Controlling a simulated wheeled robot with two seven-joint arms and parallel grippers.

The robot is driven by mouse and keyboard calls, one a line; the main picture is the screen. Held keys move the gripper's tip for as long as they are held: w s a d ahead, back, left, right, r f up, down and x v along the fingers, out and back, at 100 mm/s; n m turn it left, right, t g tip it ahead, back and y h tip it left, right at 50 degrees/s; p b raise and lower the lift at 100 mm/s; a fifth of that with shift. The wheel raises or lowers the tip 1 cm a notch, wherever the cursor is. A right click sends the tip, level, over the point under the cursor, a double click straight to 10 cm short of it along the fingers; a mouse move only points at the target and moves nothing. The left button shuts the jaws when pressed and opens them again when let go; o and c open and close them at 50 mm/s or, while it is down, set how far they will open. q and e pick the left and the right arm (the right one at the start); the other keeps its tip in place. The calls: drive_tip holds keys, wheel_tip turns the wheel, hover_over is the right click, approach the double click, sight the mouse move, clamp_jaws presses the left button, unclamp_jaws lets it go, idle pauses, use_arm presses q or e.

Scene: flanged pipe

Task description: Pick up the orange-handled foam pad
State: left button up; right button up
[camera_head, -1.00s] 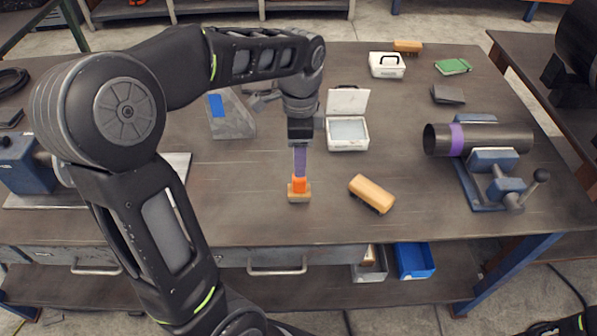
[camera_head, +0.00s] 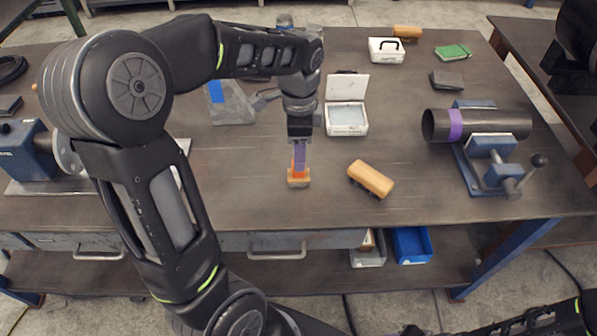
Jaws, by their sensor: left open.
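The orange-handled foam pad (camera_head: 298,182) stands upright on the bench, left of the middle of the head view, with its tan base down. My left gripper (camera_head: 299,168) points straight down over it. Its purple-grey fingers reach down to the orange handle and hide much of it. The gripper is open, with the handle at its fingertips; I cannot tell whether they touch it. My right arm (camera_head: 543,320) shows only in part at the lower right corner, and its gripper is not in view.
A wooden brush (camera_head: 371,179) lies close to the right of the pad. An open white case (camera_head: 346,118) stands behind. A dark pipe with a purple band (camera_head: 478,124) rests on a blue vise (camera_head: 491,170) at the right. The bench front is clear.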

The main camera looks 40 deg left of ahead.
use_arm(q)
drive_tip(key=shift+s+f+p, duration=0.1)
drive_tip(key=shift+f+p, duration=0.35)
drive_tip(key=shift+f, duration=1.9)
drive_tip(key=shift+c, duration=0.3)
clamp_jaws()
